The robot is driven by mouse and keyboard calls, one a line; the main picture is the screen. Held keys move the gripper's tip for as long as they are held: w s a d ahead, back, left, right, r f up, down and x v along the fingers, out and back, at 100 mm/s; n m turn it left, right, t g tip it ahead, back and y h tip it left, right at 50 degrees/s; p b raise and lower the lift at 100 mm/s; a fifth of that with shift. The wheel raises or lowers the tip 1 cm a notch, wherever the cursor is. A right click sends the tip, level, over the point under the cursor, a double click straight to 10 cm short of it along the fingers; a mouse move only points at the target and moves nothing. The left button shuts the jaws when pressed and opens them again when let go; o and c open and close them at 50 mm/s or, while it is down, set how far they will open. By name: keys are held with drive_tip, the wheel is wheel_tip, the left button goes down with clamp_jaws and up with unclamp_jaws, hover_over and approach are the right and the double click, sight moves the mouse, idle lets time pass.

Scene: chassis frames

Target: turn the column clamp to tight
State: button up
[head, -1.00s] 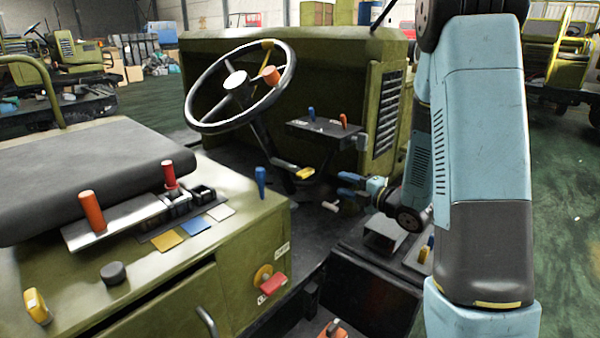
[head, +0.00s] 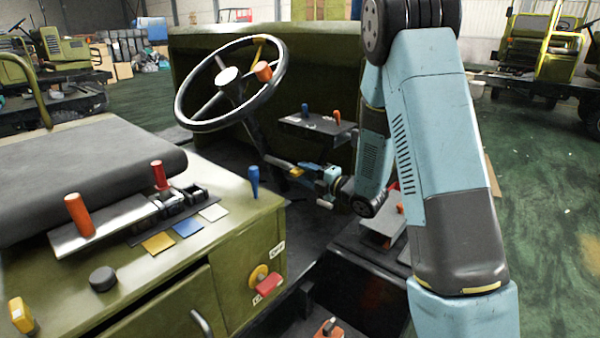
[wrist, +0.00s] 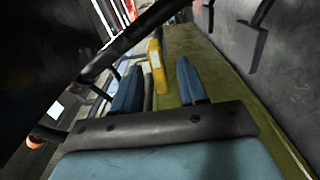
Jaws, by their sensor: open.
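The column clamp appears to be the yellow lever (head: 296,171) low on the steering column, below the steering wheel (head: 229,83). My gripper (head: 308,170) is open beside it, just to its right in the head view. In the wrist view, the yellow lever (wrist: 156,66) shows between my two blue fingers (wrist: 160,80), nearer the left one, with a gap to the right finger. I cannot tell whether the fingers touch it. The lever's pivot and any tight mark are not readable.
A small panel (head: 318,126) with a blue and an orange lever stands above and behind my gripper. The seat console (head: 230,255) with several levers and a red handle (head: 268,284) is at the left. A pedestal (head: 382,228) is below my arm.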

drive_tip(key=shift+x, duration=1.5)
drive_tip(key=shift+c, duration=0.4)
clamp_jaws()
